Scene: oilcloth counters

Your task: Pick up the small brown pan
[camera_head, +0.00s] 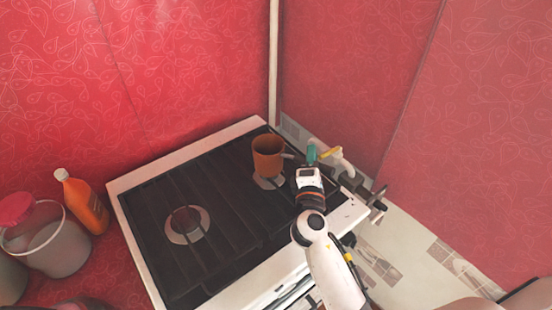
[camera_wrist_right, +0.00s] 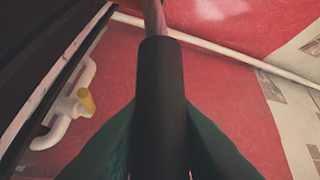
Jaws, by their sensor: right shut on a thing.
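The small brown pan (camera_head: 267,157) is upright over the back right burner of the stove, its short handle pointing right. I cannot tell whether its base touches the stove. My right gripper (camera_head: 312,155) has teal fingers and is at the handle side of the pan. In the right wrist view, the dark handle (camera_wrist_right: 160,85) runs between the teal fingers, which are shut on it. Only a small brownish part shows beyond the handle there. My left gripper is not in view.
The black stove top (camera_head: 150,215) has another burner (camera_head: 187,225) at front left. An orange bottle (camera_head: 82,203) and a grey bucket (camera_head: 52,245) stand left of the stove. A white pipe with a yellow tap (camera_head: 330,152) is behind my right gripper. Red walls enclose the corner.

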